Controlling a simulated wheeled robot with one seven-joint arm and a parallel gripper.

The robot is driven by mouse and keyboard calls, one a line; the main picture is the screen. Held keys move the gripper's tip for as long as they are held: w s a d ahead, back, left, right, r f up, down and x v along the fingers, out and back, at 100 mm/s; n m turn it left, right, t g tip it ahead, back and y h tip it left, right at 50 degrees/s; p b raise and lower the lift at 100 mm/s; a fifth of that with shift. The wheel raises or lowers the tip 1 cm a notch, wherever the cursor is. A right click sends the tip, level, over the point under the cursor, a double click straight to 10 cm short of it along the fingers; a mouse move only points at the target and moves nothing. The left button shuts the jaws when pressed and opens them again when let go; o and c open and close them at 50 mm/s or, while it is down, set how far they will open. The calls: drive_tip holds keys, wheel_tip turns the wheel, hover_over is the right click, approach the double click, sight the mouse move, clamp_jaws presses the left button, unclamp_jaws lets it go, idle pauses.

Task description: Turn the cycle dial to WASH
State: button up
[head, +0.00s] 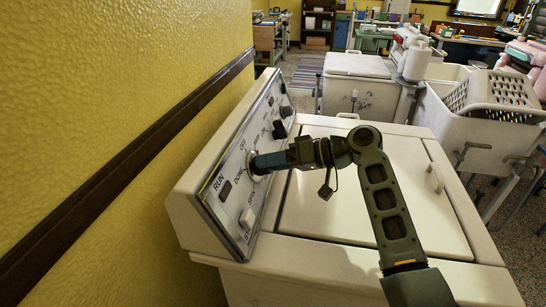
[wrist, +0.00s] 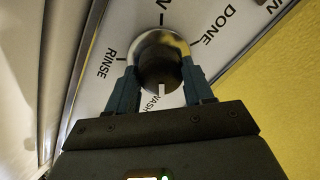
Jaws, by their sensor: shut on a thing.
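The cycle dial (wrist: 160,62) is a dark round knob with a silver skirt on the white control panel (wrist: 98,85). In the wrist view its white pointer mark faces down, close beside the partly hidden WASH label (wrist: 151,103). RINSE is printed to its left and DONE to its upper right. My gripper (wrist: 161,80) has one blue finger on each side of the knob and is shut on it. In the head view my gripper (head: 257,164) reaches the slanted panel from the right and hides most of the dial.
The panel also carries a RUN switch (head: 225,190), a pale switch (head: 247,217) and dark knobs (head: 280,129). The white washer lid (head: 350,240) lies below my arm. A yellow wall (head: 90,70) with a dark rail stands close at left. Wringer washers stand behind.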

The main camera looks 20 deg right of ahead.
drive_tip(key=shift+m, duration=0.5)
drive_tip(key=o, duration=1)
drive_tip(key=shift+o, duration=0.2)
drive_tip(key=b+v, duration=0.1)
drive_tip(key=v, duration=0.7)
drive_tip(key=shift+f, duration=0.1)
